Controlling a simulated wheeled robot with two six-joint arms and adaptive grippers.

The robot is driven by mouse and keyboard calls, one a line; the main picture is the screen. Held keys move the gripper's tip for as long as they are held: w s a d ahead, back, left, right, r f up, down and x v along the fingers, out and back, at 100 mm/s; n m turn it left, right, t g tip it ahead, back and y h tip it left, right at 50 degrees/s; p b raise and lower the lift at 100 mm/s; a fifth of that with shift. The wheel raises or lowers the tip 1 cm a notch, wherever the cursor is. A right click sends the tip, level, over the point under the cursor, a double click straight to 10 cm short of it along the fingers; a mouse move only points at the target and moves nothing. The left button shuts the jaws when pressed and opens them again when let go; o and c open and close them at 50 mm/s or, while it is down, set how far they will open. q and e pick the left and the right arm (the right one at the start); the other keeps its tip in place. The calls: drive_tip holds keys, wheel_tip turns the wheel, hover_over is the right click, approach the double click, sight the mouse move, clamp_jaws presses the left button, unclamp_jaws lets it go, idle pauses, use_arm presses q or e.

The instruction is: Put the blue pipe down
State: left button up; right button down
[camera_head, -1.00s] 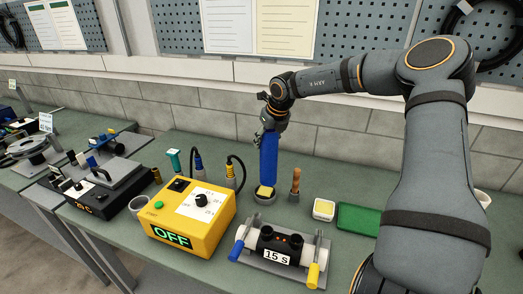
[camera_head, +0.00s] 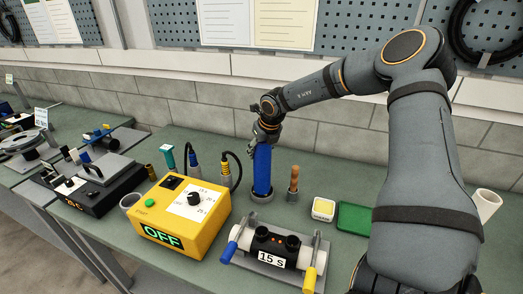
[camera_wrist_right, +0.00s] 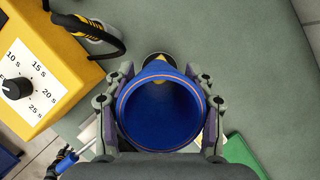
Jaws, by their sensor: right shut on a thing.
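The blue pipe (camera_head: 263,172) stands upright on the bench, and its lower end is at a round grey holder (camera_head: 262,196). Whether it rests fully on the holder's bottom I cannot tell. My right gripper (camera_head: 264,143) is shut on the pipe's upper end. In the right wrist view I look down into the pipe's open end (camera_wrist_right: 160,112), with one finger on each side. My left gripper is not in view.
A wooden-handled tool (camera_head: 294,180) stands just right of the pipe. A yellow control box (camera_head: 180,215) reading OFF is to the left. A clamp device (camera_head: 275,250) marked 15 s is in front. A small yellow-filled dish (camera_head: 323,209) and green tray (camera_head: 354,217) are to the right.

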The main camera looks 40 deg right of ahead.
drive_tip(key=shift+w+f, duration=0.15)
drive_tip(key=c, duration=0.8)
unclamp_jaws()
drive_tip(key=o, duration=0.3)
drive_tip(key=shift+d, duration=0.1)
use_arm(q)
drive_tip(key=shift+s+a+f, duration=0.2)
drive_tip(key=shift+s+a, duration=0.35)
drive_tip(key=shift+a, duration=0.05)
use_arm(e)
drive_tip(key=shift+o, duration=0.2)
